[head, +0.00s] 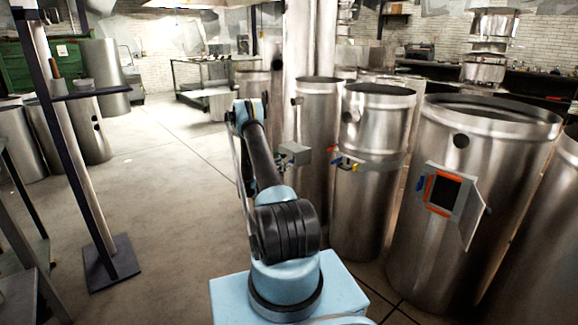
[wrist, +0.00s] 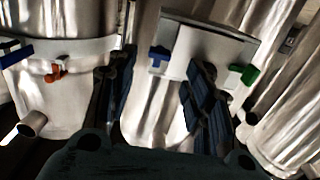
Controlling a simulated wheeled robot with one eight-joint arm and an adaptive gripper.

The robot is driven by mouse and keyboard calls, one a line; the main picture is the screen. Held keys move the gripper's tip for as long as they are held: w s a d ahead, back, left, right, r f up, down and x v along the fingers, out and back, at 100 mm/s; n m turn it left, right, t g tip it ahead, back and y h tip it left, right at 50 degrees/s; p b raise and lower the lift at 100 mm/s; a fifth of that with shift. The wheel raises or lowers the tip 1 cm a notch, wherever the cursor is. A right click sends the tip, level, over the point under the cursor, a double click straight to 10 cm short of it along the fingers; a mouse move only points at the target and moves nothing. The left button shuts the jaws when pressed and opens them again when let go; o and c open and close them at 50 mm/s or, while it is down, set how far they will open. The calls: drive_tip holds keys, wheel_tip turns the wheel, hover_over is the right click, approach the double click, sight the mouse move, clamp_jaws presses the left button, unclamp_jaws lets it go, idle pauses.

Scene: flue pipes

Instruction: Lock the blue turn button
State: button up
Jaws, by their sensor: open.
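In the wrist view, my gripper (wrist: 151,78) is open, one dark finger on each side. A blue turn button (wrist: 158,57) is on the left part of a pale plate (wrist: 210,52) on a metal pipe. It appears between the fingertips, nearer the left one; I cannot tell whether they touch it. A green button (wrist: 242,73) is at the plate's right side. Another blue piece (wrist: 15,52) is on the pipe at the left edge. In the head view, my gripper is mostly hidden behind my arm, near a grey box-like plate (head: 294,153).
An orange piece (wrist: 55,72) and a short pipe stub (wrist: 32,123) stick out at left in the wrist view. In the head view, a wide pipe (head: 430,250) at right has an open hatch door (head: 472,212).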

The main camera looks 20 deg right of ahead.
sight(290, 162)
drive_tip(key=shift+x, duration=3.05)
drive_tip(key=c, duration=1)
